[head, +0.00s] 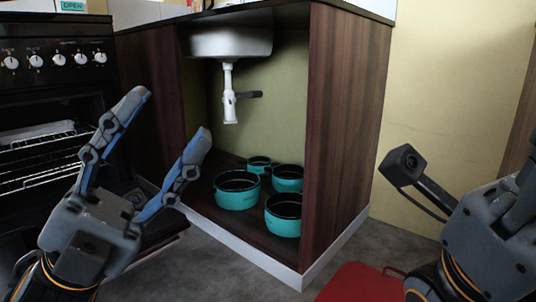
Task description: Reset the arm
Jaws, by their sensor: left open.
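My left gripper (168,122) is in the left part of the head view, with its two blue-grey fingers spread wide and nothing between them. It is raised in front of the oven and the open sink cabinet. My right arm comes in at the right edge, where its grey wrist (482,232) and a small camera on a bracket show. The fingers of the right gripper are outside the picture.
Several teal pots (237,190) stand on the floor of the open cabinet (338,130), under the sink (230,42) and its white drain pipe (229,95). The oven (55,75) at left is open, with racks showing. A red object (358,284) lies at the bottom.

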